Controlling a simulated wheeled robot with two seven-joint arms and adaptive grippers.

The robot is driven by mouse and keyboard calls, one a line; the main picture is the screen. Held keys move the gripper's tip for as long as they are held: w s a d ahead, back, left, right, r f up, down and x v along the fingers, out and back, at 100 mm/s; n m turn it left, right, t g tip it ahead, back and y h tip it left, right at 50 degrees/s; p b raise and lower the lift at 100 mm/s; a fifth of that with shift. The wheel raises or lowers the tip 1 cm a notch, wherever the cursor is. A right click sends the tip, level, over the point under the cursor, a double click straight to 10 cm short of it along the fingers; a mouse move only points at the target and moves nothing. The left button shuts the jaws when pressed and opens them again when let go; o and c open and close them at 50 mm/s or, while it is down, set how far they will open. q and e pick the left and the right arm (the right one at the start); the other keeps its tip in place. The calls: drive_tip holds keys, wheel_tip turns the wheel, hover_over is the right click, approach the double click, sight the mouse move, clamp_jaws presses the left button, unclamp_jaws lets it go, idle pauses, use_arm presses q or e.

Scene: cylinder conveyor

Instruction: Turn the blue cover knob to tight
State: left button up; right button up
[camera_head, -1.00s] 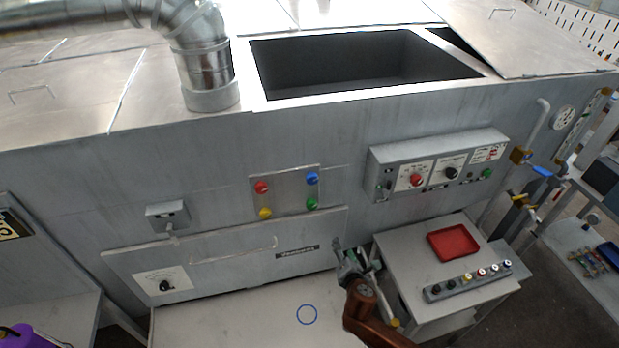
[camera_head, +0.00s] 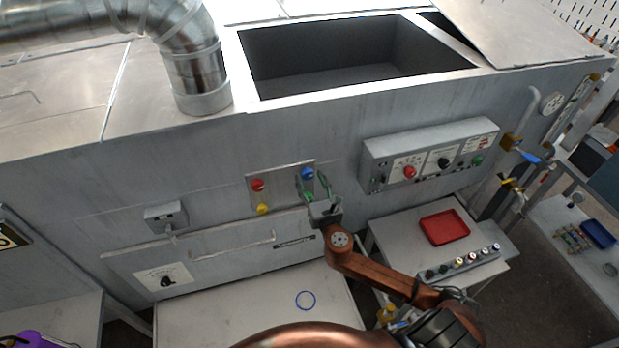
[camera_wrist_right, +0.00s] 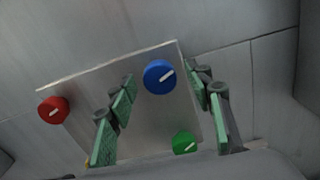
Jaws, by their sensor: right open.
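The blue knob (camera_head: 307,174) is at the top right of a metal cover plate (camera_head: 281,184) on the machine's front. In the right wrist view, the blue knob (camera_wrist_right: 159,77) carries a white mark pointing up and right. My right gripper (camera_head: 314,182) is at the plate, its fingers close to the blue knob. In the wrist view its green-padded fingers are open, with the blue knob ahead between them and no contact visible. A green knob (camera_wrist_right: 185,142) is below the blue one, partly hidden in the head view. My left gripper is not in view.
A red knob (camera_head: 258,185) and a yellow knob (camera_head: 262,209) are on the plate's left side. A control box (camera_head: 430,155) juts out to the right. Below it, a small table holds a red tray (camera_head: 444,227). A handle bar runs beneath the plate.

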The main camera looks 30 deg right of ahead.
drive_tip(key=shift+w, duration=0.15)
drive_tip(key=shift+c, duration=0.2)
drive_tip(key=c, duration=1.1)
